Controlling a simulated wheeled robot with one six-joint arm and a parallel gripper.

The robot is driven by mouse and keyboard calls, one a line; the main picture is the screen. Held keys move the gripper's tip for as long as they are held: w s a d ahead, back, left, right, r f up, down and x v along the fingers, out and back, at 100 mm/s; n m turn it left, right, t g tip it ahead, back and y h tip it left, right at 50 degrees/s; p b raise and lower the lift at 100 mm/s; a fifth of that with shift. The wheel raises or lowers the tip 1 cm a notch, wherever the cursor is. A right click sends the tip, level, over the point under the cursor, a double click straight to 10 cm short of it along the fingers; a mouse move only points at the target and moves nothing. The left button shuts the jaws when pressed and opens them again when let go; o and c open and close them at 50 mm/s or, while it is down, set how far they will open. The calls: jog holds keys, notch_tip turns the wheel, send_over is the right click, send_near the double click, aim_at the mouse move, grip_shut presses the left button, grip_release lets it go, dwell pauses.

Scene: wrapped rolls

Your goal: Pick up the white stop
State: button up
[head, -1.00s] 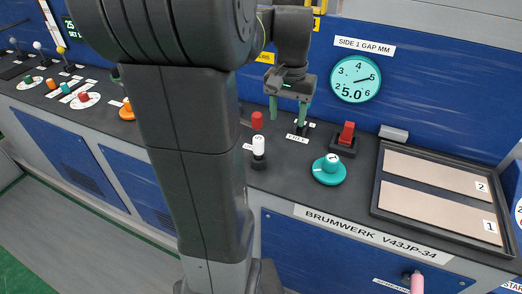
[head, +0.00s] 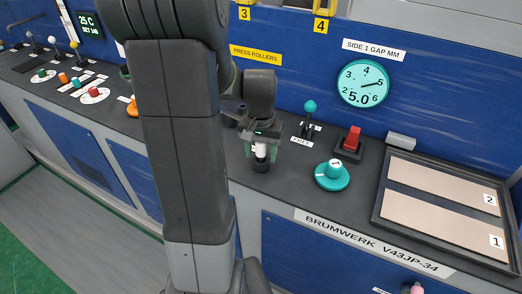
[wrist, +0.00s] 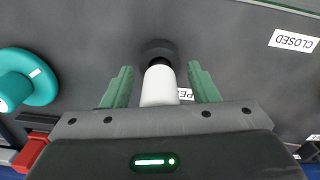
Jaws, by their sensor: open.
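The white stop (head: 261,151) is a small white cylinder on a black base on the dark console top. In the wrist view the white stop (wrist: 160,86) stands between the two green fingers, with a gap on each side. My gripper (head: 263,142) is open around its upper part, and its fingers also show in the wrist view (wrist: 162,88). The gripper body hides part of the stop's top in the head view.
A teal knob (head: 332,175), a red switch (head: 351,139) and a teal-topped lever (head: 309,112) stand to the right. Further right is a framed tray (head: 377,205) with two tan panels. My arm hides part of the console on the left.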

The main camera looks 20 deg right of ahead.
jog(key=shift+f, duration=0.1)
jog(key=shift+c, duration=0.4)
jog(key=c, duration=1)
jog(key=shift+c, duration=0.2)
